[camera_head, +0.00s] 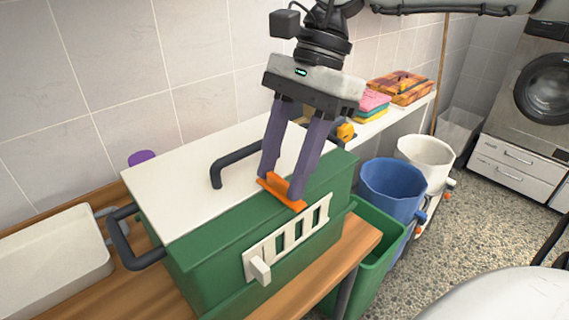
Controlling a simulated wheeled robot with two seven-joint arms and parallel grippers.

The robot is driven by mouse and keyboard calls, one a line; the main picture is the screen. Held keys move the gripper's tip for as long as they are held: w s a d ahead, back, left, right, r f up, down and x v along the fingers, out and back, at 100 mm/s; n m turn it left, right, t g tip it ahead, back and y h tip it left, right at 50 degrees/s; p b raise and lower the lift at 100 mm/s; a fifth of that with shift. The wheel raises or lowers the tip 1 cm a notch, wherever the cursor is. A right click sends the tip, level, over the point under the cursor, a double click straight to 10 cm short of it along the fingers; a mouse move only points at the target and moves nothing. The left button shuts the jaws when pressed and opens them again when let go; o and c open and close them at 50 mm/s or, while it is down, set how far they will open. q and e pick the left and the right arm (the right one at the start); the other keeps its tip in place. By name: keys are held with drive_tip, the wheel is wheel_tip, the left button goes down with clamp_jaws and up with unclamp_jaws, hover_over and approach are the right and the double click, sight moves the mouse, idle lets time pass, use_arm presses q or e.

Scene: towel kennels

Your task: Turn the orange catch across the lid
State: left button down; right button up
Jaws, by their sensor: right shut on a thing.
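A green box (205,262) with a white lid (185,197) stands on the wooden bench. A dark handle (216,175) arches over the lid. The orange catch (297,205) lies at the lid's front edge, above the cream slotted plate (290,240) on the box's front. My right gripper (282,190) reaches down from above, and its purple fingers are shut on the orange catch. The fingers hide the catch's middle. My left gripper is not in view.
A white bin (45,250) sits left of the box on the wooden bench (345,252). Blue (390,190) and white (425,155) buckets and a green tub (372,262) stand to the right. Folded towels (400,86) lie on a shelf behind. The speckled floor at right is partly clear.

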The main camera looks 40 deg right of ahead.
drive_tip(key=shift+r, duration=0.1)
drive_tip(key=o, duration=1.1)
drive_tip(key=shift+c, duration=0.2)
drive_tip(key=v, duration=1)
drive_tip(key=shift+r, duration=0.15)
